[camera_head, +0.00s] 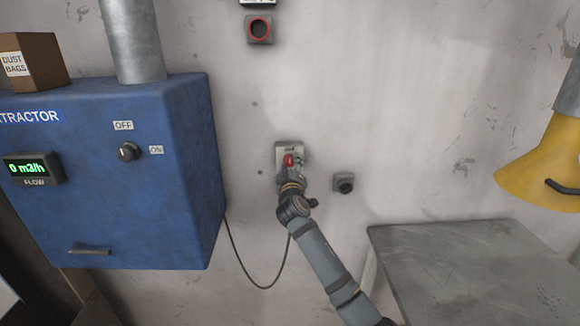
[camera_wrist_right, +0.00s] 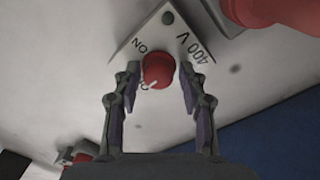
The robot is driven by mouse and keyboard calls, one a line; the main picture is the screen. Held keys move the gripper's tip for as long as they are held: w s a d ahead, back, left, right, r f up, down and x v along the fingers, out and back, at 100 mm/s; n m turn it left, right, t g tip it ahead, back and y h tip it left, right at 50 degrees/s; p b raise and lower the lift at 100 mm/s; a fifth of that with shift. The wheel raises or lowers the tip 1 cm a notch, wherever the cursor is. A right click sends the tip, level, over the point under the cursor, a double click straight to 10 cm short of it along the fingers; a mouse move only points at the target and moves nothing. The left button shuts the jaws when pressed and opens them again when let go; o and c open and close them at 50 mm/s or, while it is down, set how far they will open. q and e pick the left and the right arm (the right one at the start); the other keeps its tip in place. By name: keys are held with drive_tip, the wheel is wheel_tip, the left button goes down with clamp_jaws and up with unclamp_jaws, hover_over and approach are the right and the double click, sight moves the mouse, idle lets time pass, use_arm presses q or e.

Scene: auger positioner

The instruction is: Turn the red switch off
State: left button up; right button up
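The red switch (camera_head: 289,160) is a round knob on a pale plate (camera_head: 290,147) on the wall, right of the blue extractor. In the right wrist view the red knob (camera_wrist_right: 157,71) has a white mark toward the lower left, near a partly covered label. "ON" and "400 V" show on the plate. My right gripper (camera_head: 291,172) is at the switch, covering part of it in the head view. In the wrist view my right gripper (camera_wrist_right: 160,78) is open, one finger either side of the knob, with small gaps. My left gripper is not in view.
The blue extractor (camera_head: 110,195) has its own black dial (camera_head: 128,151) and a display reading 0. A small dark box (camera_head: 344,182) is on the wall right of the switch. A grey table (camera_head: 460,265) stands at lower right. A yellow hood (camera_head: 545,165) hangs at right.

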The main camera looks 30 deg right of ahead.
drive_tip(key=shift+o, duration=0.5)
drive_tip(key=v, duration=1.2)
drive_tip(key=shift+f, duration=0.1)
